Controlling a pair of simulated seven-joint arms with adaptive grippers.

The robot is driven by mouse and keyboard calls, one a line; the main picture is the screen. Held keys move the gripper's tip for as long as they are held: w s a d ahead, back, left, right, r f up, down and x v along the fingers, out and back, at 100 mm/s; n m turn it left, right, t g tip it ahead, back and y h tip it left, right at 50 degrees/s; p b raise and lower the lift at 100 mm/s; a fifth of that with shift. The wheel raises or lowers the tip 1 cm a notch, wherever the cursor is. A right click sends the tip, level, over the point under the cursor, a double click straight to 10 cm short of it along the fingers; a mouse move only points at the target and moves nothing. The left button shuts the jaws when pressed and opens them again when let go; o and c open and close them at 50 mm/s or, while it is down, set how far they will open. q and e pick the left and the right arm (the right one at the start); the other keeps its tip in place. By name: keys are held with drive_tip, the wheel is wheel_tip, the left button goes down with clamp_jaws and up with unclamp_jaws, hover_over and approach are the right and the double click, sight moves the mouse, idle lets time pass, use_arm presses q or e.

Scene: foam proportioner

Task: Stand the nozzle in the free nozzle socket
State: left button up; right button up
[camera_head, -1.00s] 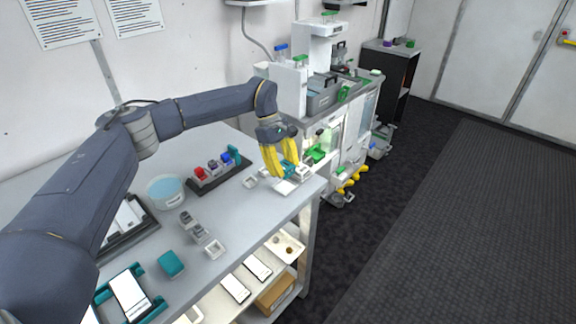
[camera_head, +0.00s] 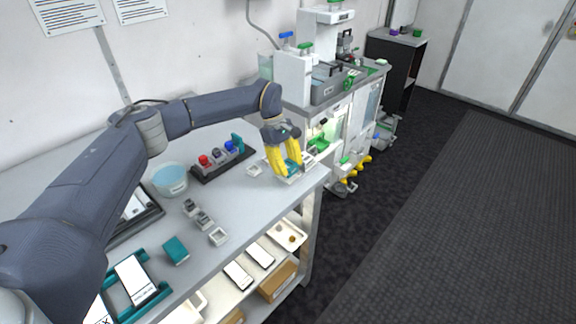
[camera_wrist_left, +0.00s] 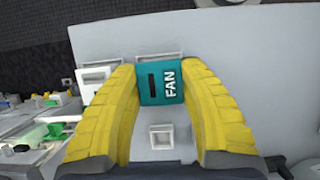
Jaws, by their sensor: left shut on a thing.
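My left gripper (camera_head: 288,170) has its yellow fingers closed on a teal block marked FAN, seen in the left wrist view (camera_wrist_left: 161,82), which I take to be the nozzle. The fingers (camera_wrist_left: 160,95) grip it on both sides. It is at the far right end of the table, over or beside a pale square frame (camera_wrist_left: 158,56) that it partly hides. I cannot tell whether it is seated there. An empty white square socket (camera_wrist_left: 162,137) lies just below it in the wrist view, and in the head view (camera_head: 254,170) left of the fingers. My right gripper is not in view.
A dark rack (camera_head: 222,163) with red, blue and teal-topped pieces stands behind. A bowl of blue liquid (camera_head: 168,180), small grey blocks (camera_head: 203,219), another teal block (camera_head: 176,250) and a white square frame (camera_head: 218,237) lie leftward. The white machine (camera_head: 325,100) stands beyond the table.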

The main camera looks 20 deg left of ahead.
use_arm(q)
drive_tip(key=shift+f, duration=0.2)
idle(0.3)
drive_tip(key=shift+f, duration=0.65)
drive_tip(key=o, duration=1.6)
drive_tip(key=shift+r, duration=0.1)
drive_tip(key=shift+r, duration=3.9)
